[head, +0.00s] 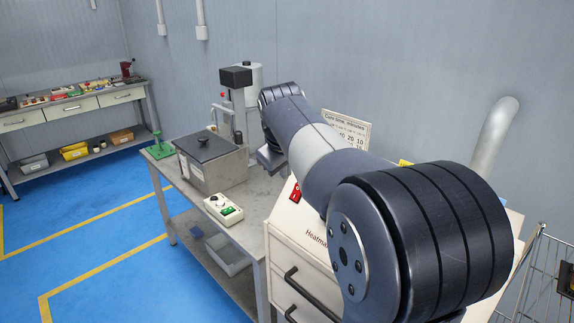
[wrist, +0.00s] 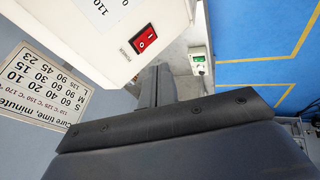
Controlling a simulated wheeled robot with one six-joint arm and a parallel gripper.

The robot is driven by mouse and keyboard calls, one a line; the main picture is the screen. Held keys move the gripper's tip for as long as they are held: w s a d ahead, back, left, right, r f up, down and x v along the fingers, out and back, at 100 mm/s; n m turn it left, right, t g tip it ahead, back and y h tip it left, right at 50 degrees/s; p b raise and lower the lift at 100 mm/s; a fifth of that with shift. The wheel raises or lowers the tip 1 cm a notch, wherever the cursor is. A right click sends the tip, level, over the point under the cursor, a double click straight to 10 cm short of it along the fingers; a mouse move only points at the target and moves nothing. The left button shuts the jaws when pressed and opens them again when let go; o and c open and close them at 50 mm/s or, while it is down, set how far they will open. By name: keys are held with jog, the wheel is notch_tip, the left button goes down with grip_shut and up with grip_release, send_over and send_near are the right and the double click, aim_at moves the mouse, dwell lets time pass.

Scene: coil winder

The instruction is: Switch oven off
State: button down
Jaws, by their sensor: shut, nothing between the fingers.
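The oven (head: 296,236) is a cream cabinet with dark bar handles, partly hidden behind my arm in the head view. Its red rocker switch (head: 296,193) shows at the upper left of its front. In the wrist view the oven (wrist: 75,40) fills the upper left, with the red switch (wrist: 146,40) in a black frame and part of a "110" marking at the top edge. My gripper (wrist: 156,72) is shut and empty, with its fingertips close to the switch in the picture; I cannot tell whether they touch the oven. In the head view my gripper (head: 270,158) is mostly hidden.
A metal bench (head: 262,195) left of the oven holds a grey lidded tank (head: 213,160) and a small control box (head: 223,209). A cure-time chart (head: 348,128) stands behind the oven. A wire rack (head: 545,275) is at right. The blue floor at left is open.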

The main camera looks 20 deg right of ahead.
send_near(293, 195)
jog(key=w+a+f, duration=0.1)
jog(key=f, duration=0.1)
jog(key=d, duration=0.1)
jog(key=w+d+f, duration=0.1)
jog(key=shift+w+d+f+p, duration=0.1)
jog(key=shift+d+f+p, duration=0.15)
jog(key=shift+p, duration=0.15)
jog(key=shift+w+d+f, duration=0.15)
jog(key=shift+d, duration=0.1)
jog(key=shift+w+d+f, duration=0.1)
jog(key=shift+w+d, duration=0.05)
jog(key=shift+d, duration=0.15)
jog(key=shift+a, duration=0.1)
jog(key=shift+s+a+f, duration=0.25)
jog(key=shift+s+a, duration=0.05)
jog(key=shift+a, duration=0.35)
